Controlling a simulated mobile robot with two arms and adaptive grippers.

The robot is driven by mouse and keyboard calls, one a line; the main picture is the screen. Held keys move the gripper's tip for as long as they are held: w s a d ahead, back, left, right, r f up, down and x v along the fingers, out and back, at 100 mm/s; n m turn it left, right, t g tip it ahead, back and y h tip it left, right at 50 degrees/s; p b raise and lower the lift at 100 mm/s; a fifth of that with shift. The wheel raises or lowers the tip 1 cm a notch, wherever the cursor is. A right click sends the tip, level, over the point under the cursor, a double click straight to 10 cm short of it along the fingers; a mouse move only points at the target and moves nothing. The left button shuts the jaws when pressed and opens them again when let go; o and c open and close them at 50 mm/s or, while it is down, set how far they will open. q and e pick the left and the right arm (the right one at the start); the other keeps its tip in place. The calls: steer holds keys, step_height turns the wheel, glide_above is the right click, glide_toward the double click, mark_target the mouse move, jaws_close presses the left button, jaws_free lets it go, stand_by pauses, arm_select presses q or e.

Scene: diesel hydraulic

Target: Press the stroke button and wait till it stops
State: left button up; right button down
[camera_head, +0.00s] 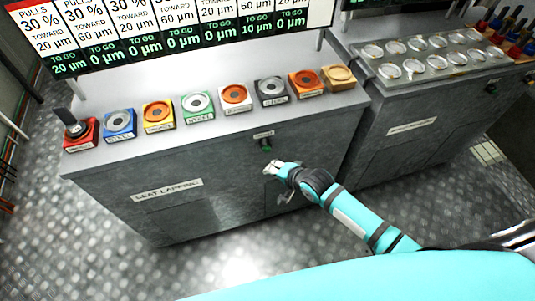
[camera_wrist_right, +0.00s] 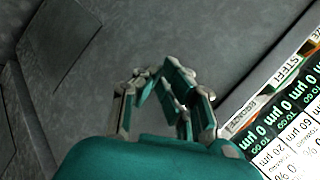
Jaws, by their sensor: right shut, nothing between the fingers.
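A small dark green button (camera_head: 266,146) sits on the front face of the grey seat lapping cabinet (camera_head: 225,182), under a small label (camera_head: 263,134) too small to read. I take it for the stroke button. My right gripper (camera_head: 272,168) is shut and empty, just below the button in the head view. Whether it touches the cabinet face I cannot tell. In the right wrist view its fingertips (camera_wrist_right: 148,76) come together in front of a grey surface, and no button shows there. My left gripper is out of view.
Coloured blocks with round tops, such as a red one (camera_head: 81,135) and a green one (camera_head: 197,106), line the cabinet top under a readout board (camera_head: 190,45). A second cabinet (camera_head: 425,125) at right has its own green button (camera_head: 490,88).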

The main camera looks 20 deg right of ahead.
mark_target(267, 149)
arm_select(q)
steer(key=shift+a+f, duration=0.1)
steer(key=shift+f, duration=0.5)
arm_select(e)
steer(key=w, duration=0.3)
steer(key=shift+w+a, duration=0.1)
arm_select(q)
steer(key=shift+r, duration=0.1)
arm_select(e)
steer(key=shift+w, duration=0.2)
stand_by(0.6)
steer(key=shift+w, duration=0.25)
